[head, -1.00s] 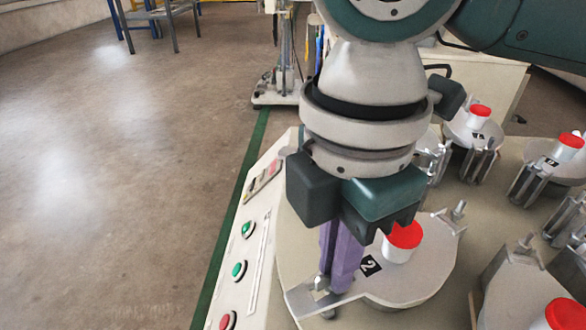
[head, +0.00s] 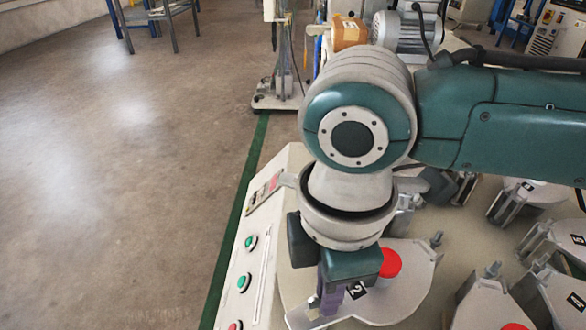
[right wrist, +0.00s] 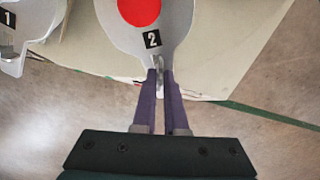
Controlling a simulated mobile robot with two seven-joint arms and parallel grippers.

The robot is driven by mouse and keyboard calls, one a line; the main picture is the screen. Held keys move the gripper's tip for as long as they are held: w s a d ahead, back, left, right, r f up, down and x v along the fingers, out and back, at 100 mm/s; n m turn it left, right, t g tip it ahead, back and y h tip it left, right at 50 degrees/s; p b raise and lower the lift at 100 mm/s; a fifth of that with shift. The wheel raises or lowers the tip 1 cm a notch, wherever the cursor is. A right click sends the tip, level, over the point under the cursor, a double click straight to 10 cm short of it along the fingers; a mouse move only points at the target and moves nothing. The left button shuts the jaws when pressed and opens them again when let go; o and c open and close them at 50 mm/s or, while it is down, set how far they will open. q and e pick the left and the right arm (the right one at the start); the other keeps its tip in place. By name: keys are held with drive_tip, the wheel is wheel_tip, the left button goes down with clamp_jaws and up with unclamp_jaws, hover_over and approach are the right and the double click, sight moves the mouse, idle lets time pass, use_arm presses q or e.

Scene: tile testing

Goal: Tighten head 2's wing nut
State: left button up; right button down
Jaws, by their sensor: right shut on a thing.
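Head 2 is a light grey plate (head: 408,284) with a red-topped cup (head: 390,262) and a black label "2" (head: 356,290). Its plate also shows at the top of the right wrist view (right wrist: 178,30). My right gripper (head: 325,303) reaches down at the left end of this plate, beside the label. In the right wrist view its purple fingers (right wrist: 161,76) are close together on the small metal wing nut (right wrist: 160,84) at the plate's end. The fingers hide most of the nut. My left gripper is not in view.
A control strip with green buttons (head: 244,282) and a red button (head: 235,325) lies left of head 2. Other heads stand to the right, including one labelled "1" in the right wrist view (right wrist: 7,18). Open floor (head: 110,200) lies at the left.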

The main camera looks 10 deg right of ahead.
drive_tip(key=m+p, duration=0.3)
drive_tip(key=p, duration=0.1)
drive_tip(key=m+p, duration=0.2)
drive_tip(key=shift+s+r+m+p, duration=0.1)
drive_tip(key=shift+r+m+p, duration=0.15)
drive_tip(key=shift+m+p, duration=0.05)
drive_tip(key=shift+a+m+p, duration=0.1)
drive_tip(key=shift+m+p, duration=0.6)
drive_tip(key=shift+m, duration=0.2)
drive_tip(key=m+p, duration=0.2)
drive_tip(key=m, duration=0.1)
drive_tip(key=shift+f+m, duration=0.15)
drive_tip(key=shift+m, duration=0.15)
drive_tip(key=shift+f+m+p, duration=0.1)
drive_tip(key=shift+m+p, duration=0.35)
drive_tip(key=shift+m, duration=1.15)
drive_tip(key=c, duration=1)
unclamp_jaws()
drive_tip(key=shift+o, duration=0.2)
wheel_tip(320, 180, up, 10)
drive_tip(key=p, duration=0.8)
